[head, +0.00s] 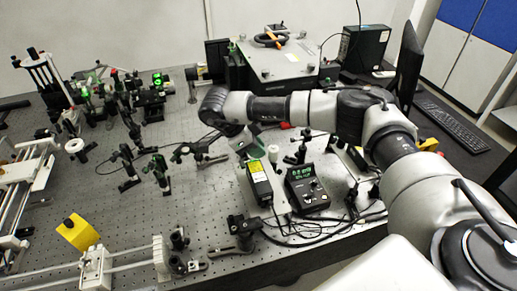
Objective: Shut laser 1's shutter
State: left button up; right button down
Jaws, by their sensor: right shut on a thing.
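A black laser box with a yellow label (260,184), which I take for laser 1, lies on a light plate right of the bench's middle. My right gripper (249,151) points down at the far end of this box, where its shutter is. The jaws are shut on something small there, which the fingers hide. I cannot see the shutter's position. My left gripper is not in view.
A meter with a green lit display (308,187) stands right of the laser box. Optical posts (155,165) crowd the left. A large grey box (279,58) stands behind my arm. Cables (300,232) lie in front. A yellow block (79,232) sits at front left.

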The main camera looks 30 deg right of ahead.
dwell(0.4)
jog(key=c, duration=1.2)
grip_release()
jog(key=shift+c, duration=0.2)
jog(key=shift+w+a, duration=0.1)
jog(key=b+v, duration=0.1)
jog(key=v, duration=0.9)
jog(key=shift+a+r+b, duration=0.25)
jog(key=shift+r+b, duration=0.05)
jog(key=shift+w, duration=0.1)
